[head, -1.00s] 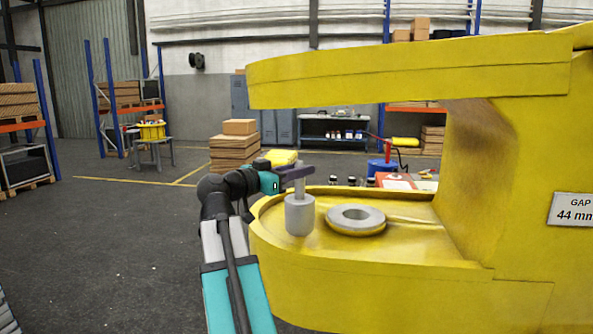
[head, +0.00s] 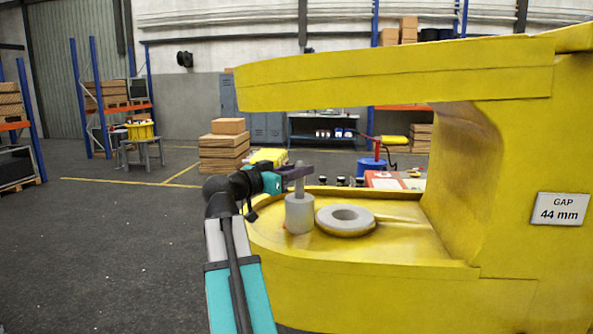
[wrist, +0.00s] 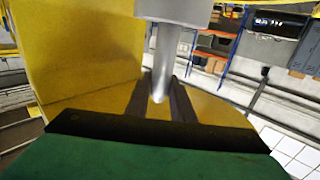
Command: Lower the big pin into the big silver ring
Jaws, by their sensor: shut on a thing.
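The big pin (head: 299,214) is grey, with a thick round lower body and a thin stem on top. My gripper (head: 297,173) is shut on the stem and holds the pin upright, just left of the ring in the head view. The big silver ring (head: 327,222) lies flat on the lower yellow plate, its hole open and empty. I cannot tell whether the pin's bottom touches the plate. In the wrist view the pin (wrist: 165,60) stands between my two dark fingers (wrist: 160,100); the ring is not visible there.
The yellow boom's upper arm (head: 400,80) hangs over the lower plate (head: 400,240), with a thick yellow wall (head: 470,180) at the right. A sign (head: 560,209) reads "GAP 44 mm". Boxes (head: 226,150) and a red case (head: 395,180) stand behind.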

